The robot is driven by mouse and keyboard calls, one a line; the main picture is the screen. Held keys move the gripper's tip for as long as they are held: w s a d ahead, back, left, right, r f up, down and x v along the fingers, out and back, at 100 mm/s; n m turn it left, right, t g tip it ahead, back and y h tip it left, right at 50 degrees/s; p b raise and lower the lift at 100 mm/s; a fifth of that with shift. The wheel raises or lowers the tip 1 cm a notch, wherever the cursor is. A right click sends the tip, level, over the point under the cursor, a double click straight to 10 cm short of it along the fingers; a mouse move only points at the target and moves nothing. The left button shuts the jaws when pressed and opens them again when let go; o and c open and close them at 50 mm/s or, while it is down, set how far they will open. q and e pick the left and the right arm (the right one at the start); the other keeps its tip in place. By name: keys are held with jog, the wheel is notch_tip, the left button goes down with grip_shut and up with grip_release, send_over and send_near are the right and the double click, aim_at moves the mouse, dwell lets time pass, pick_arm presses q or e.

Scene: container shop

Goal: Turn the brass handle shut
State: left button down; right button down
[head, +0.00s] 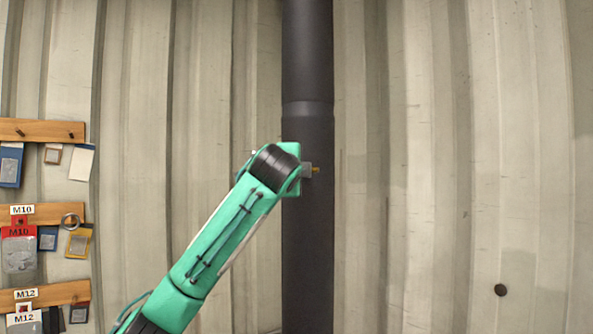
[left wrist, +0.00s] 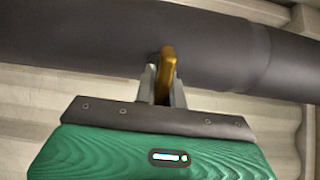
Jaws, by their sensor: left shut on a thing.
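The brass handle (left wrist: 167,72) shows in the left wrist view between the two grey fingers of my left gripper (left wrist: 162,85), which is shut on it. The handle stands in front of a thick dark pipe (left wrist: 90,38). The dark pipe (head: 307,240) runs vertically there. My right gripper is in neither view.
A corrugated pale metal wall (head: 450,150) stands behind the pipe. Wooden rails (head: 45,213) with hanging packets and M10 and M12 labels are at the left. The space right of the pipe is clear.

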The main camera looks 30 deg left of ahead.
pick_arm(q)
jog(key=c, duration=1.5)
grip_release()
jog(key=b+v, duration=0.7)
jog(key=v, duration=0.6)
jog(key=shift+s, duration=0.35)
